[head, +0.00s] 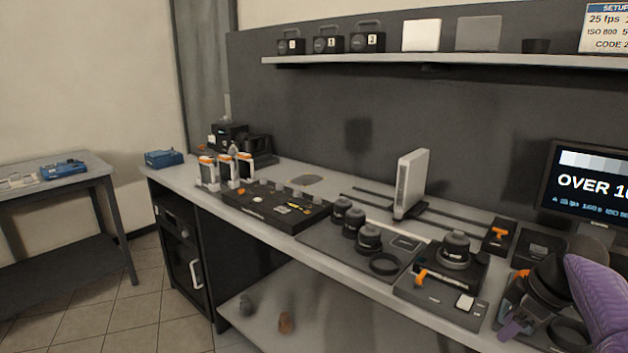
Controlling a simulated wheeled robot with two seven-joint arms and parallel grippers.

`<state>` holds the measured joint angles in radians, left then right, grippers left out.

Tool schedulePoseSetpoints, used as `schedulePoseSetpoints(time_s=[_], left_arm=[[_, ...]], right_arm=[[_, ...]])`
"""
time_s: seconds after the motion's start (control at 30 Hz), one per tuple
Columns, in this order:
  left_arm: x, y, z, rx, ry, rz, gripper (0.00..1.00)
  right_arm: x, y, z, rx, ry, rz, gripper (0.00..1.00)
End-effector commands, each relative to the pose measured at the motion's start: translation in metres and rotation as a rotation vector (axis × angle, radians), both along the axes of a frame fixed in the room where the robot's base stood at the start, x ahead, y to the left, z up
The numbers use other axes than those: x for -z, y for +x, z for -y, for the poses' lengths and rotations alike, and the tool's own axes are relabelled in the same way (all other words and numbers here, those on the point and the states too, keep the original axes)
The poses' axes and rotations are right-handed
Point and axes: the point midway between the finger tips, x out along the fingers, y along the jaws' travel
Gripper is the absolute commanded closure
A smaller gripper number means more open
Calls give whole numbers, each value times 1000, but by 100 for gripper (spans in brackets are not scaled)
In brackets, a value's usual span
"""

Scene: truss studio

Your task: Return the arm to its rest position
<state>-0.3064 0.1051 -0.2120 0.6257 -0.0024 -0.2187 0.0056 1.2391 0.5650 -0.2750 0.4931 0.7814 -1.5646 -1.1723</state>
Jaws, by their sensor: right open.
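My right arm, purple with a dark wrist, comes in at the lower right edge of the head view. My right gripper (513,318) is open over the right end of the long workbench (345,272). I see nothing held between its fingers. The arm hides part of the bench's right end. My left gripper is not in view.
Near the right gripper are a dark plate with a round black device (456,252) and a monitor (590,190). Further left are black lenses (369,240), an upright white box (411,180), and a tool tray (272,207). A shelf (440,61) runs above.

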Motion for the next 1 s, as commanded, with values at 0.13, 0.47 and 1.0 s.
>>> schedulePoseSetpoints(time_s=[0.13,0.47,1.0], left_arm=[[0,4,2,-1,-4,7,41],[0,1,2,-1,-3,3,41],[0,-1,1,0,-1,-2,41]], right_arm=[[32,-5,-3,47,-31,-38,46],[151,-42,-13,210,-155,-136,46],[402,-363,-113,505,-264,-232,46]])
